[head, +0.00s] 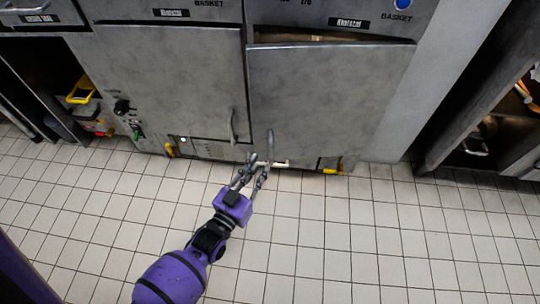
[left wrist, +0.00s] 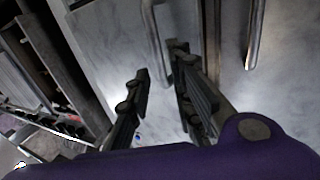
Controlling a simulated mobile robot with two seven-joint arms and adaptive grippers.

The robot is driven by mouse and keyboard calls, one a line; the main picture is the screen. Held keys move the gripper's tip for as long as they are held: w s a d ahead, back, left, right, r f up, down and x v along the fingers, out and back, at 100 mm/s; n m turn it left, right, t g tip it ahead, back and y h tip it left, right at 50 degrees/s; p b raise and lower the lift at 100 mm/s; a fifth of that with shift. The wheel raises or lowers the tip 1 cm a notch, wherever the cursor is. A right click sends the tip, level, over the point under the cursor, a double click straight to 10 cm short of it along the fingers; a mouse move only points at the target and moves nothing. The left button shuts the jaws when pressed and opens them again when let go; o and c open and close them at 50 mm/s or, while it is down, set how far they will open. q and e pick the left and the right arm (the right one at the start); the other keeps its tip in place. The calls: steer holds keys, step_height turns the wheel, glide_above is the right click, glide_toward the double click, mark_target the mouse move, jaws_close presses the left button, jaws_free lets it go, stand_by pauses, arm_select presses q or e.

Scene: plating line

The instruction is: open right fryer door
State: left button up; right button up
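The right fryer door (head: 325,105) is a grey metal panel standing slightly ajar. A gap with a brownish interior shows along its top edge. Its upright bar handle (head: 270,145) is near its lower left side. My left gripper (head: 256,170) is low in front of the doors, with its fingertips close to the lower end of that handle. In the left wrist view the fingers (left wrist: 160,95) are apart, and a bar handle (left wrist: 155,45) shows between and beyond them. Whether a finger touches the handle I cannot tell. My right gripper is not in view.
The left fryer door (head: 170,85) is shut, with its own handle (head: 233,125) beside the seam. Yellow-handled fittings (head: 330,171) stick out below the doors. Open shelving (head: 490,130) stands at the right. The tiled floor (head: 370,240) in front is clear.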

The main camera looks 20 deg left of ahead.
mark_target(270, 154)
arm_select(q)
steer(key=w+b, duration=0.1)
steer(key=w, duration=0.3)
steer(key=w+d+b, duration=0.1)
steer(key=w, duration=0.1)
steer(key=shift+w+b, duration=0.3)
steer(key=shift+w, duration=0.5)
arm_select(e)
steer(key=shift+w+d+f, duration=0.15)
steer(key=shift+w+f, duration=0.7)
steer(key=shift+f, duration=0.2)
arm_select(q)
jaws_close()
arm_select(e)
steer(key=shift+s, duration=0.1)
